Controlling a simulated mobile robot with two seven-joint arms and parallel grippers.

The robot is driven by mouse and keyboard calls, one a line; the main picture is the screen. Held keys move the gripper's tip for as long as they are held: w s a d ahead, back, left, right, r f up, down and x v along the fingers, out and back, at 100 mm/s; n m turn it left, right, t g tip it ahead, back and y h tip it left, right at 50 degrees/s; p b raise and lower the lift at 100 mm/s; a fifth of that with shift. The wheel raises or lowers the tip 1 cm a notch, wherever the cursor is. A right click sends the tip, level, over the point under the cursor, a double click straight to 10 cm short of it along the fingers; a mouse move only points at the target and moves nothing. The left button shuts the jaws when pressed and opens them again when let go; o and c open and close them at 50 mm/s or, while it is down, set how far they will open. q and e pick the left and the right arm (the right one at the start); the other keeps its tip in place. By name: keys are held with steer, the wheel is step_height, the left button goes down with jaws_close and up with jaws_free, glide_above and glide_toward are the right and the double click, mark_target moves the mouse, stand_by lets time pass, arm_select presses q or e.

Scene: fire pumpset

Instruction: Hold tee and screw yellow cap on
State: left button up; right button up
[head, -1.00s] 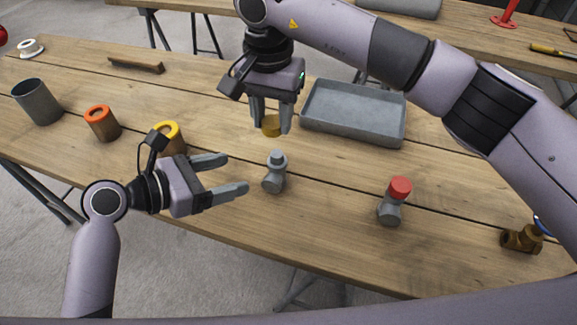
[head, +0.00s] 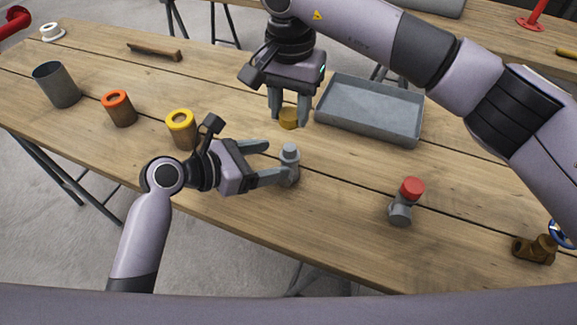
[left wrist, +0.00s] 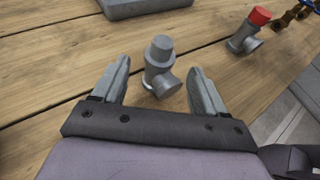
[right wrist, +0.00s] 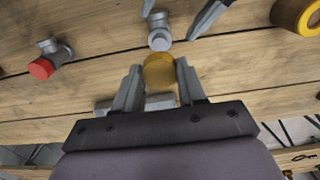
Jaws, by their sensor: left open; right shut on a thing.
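A grey tee (head: 289,165) stands upright on the table with no cap on it. My left gripper (head: 277,161) is open, with its fingers on either side of the tee. In the left wrist view the tee (left wrist: 160,68) stands between the fingertips, apart from them as far as I can tell. My right gripper (head: 288,115) is shut on the yellow cap (head: 289,120) and holds it above the table, behind the tee. In the right wrist view the cap (right wrist: 159,71) sits between the fingers, with the tee (right wrist: 159,32) just beyond it.
Another grey tee with a red cap (head: 411,188) stands to the right. A grey tray (head: 372,134) lies behind. Yellow-rimmed (head: 181,128) and orange-rimmed (head: 118,108) containers and a grey cup (head: 56,84) stand left. A brass valve (head: 535,248) lies at the far right.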

arm_select(q)
steer(key=shift+x, duration=3.05)
jaws_close()
arm_select(e)
glide_above(289, 147)
steer(key=shift+f, duration=2.5)
